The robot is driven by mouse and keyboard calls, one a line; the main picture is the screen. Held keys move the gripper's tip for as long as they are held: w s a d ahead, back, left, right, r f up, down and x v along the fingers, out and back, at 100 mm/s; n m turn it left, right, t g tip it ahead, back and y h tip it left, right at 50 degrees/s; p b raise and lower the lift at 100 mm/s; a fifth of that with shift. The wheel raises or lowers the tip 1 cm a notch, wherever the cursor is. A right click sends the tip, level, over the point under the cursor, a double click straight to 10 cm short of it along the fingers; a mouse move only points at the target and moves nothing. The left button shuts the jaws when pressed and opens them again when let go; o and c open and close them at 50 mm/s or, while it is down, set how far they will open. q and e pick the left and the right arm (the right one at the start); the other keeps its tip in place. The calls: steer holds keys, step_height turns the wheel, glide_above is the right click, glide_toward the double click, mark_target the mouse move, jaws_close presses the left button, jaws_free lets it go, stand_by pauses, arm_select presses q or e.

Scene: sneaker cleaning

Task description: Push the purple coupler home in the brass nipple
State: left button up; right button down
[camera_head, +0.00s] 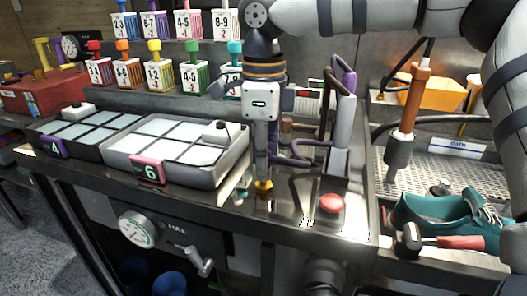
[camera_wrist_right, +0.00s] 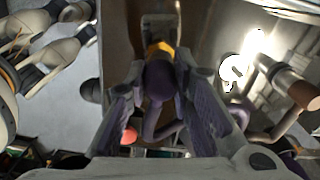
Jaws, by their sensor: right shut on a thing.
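My right gripper (camera_head: 262,172) points down over the front of the metal bench. In the right wrist view its two fingers (camera_wrist_right: 160,105) are shut on the purple coupler (camera_wrist_right: 158,80), one on each side. The yellow brass nipple (camera_head: 264,189) shows just below the fingertips. In the wrist view the nipple (camera_wrist_right: 160,48) lies directly beyond the coupler's end, in line with it. I cannot tell how deep the coupler sits on it. In the head view the fingers mostly hide the coupler. A purple hose (camera_head: 285,161) curves away to the right. My left gripper is not in view.
A red button (camera_head: 331,204) sits right of the nipple. A grey tray marked 6 (camera_head: 112,165) stands to the left. A grey upright holder (camera_head: 342,135) stands behind right. A teal sneaker (camera_head: 440,215) and a red-handled brush (camera_head: 460,242) lie at the right.

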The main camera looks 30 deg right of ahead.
steer(key=shift+f, duration=0.75)
steer(key=c, duration=1.3)
jaws_free()
step_height(320, 180, up, 12)
steer(key=shift+f, duration=0.1)
